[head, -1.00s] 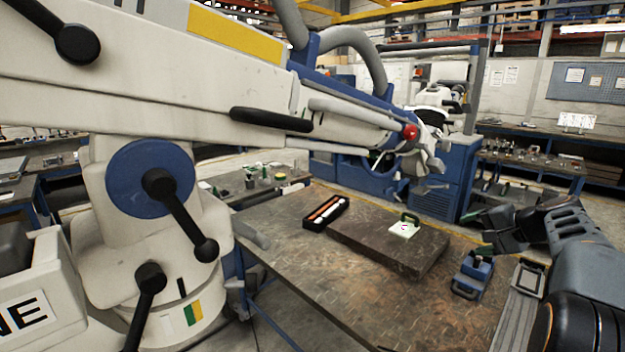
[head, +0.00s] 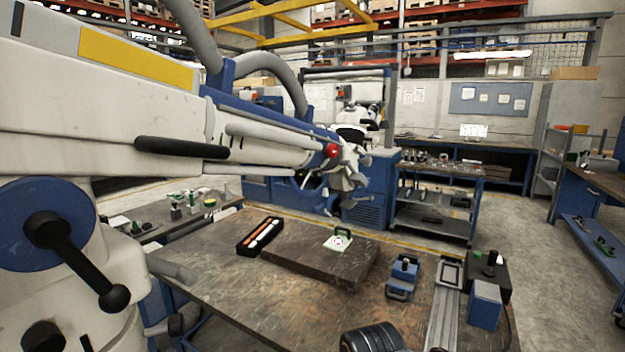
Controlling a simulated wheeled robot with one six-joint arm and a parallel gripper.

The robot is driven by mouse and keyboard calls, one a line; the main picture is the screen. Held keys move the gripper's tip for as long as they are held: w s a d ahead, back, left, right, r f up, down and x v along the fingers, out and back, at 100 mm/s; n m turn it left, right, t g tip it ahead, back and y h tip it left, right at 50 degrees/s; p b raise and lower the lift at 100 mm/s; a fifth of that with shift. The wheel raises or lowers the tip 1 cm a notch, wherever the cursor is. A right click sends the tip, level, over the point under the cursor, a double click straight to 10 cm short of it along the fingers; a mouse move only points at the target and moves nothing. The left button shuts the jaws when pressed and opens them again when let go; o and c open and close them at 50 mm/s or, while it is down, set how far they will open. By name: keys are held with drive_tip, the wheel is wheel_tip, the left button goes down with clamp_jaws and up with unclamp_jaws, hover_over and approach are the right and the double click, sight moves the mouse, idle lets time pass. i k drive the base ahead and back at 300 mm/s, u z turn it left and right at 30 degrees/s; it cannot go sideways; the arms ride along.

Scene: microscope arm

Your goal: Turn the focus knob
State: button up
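The large white and blue microscope arm (head: 110,110) fills the left of the head view and reaches over the table toward the middle. A red ball knob (head: 332,150) sits near its far end, beside a cluster of pale handles (head: 350,172). A blue disc with a black lever (head: 70,255) is on the white column at the left. I cannot tell which of these is the focus knob. My gripper is out of view. Only a black rounded part of my arm shows at the bottom edge.
A worn brown table (head: 225,300) stands in front, with a raised slab (head: 310,262) on it. Open floor (head: 560,270) lies to the right.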

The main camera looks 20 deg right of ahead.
sight(366, 161)
drive_tip(key=u, duration=2.3)
drive_tip(key=k, duration=2.85)
drive_tip(key=z, duration=3.1)
drive_tip(key=i, duration=3.45)
